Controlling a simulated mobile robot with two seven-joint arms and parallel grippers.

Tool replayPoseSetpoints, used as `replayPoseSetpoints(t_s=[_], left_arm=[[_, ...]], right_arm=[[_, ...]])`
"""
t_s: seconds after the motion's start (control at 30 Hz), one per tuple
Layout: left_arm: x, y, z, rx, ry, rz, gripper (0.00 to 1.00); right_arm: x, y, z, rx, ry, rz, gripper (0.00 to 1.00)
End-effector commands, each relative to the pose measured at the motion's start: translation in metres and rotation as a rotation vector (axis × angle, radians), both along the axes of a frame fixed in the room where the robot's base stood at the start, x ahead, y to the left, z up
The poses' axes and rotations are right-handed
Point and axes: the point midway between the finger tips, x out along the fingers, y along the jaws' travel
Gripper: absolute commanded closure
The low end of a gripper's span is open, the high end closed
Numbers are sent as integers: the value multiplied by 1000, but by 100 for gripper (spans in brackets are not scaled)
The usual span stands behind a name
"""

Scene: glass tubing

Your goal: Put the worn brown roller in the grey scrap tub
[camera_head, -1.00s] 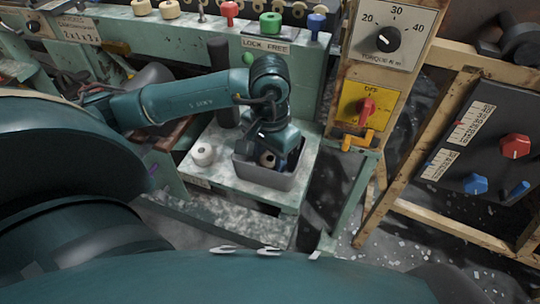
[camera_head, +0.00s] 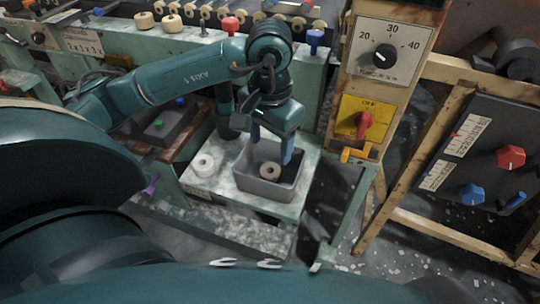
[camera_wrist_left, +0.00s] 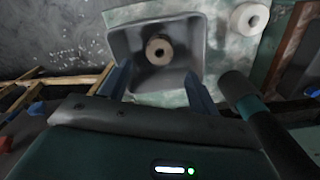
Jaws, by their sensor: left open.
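The brown roller (camera_head: 270,171), tan with a dark centre hole, lies on the floor of the grey scrap tub (camera_head: 266,190). The wrist view also shows the roller (camera_wrist_left: 159,50) inside the tub (camera_wrist_left: 122,42), clear of its walls. My left gripper (camera_head: 271,146) is open and empty above the tub, its blue fingers apart from the roller. In the wrist view its fingers (camera_wrist_left: 160,88) stand wide on either side. My right gripper is not in view.
A whiter roller (camera_head: 204,165) stands on the pale shelf left of the tub. A dark post rises behind that shelf. A panel with a red switch (camera_head: 366,120) and a wooden frame stand to the right. Coloured knobs and several rollers line the bench ledge behind.

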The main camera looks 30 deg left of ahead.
Motion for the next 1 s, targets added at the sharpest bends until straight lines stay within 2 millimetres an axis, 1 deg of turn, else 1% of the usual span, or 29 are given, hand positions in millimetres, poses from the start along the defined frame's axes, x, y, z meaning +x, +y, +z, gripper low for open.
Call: replayPoseSetpoints(t_s=[0.03,0.1,0.2,0.3,1.0], left_arm=[[1,0,11,-1,-4,0,38],[0,0,22,0,-2,-1,38],[0,0,32,-1,-2,-1,38],[0,0,37,0,0,-1,38],[0,0,38,-1,1,-1,38]], right_arm=[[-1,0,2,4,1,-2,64],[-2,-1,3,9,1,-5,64],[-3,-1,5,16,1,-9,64],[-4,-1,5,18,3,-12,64],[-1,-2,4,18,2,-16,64]])
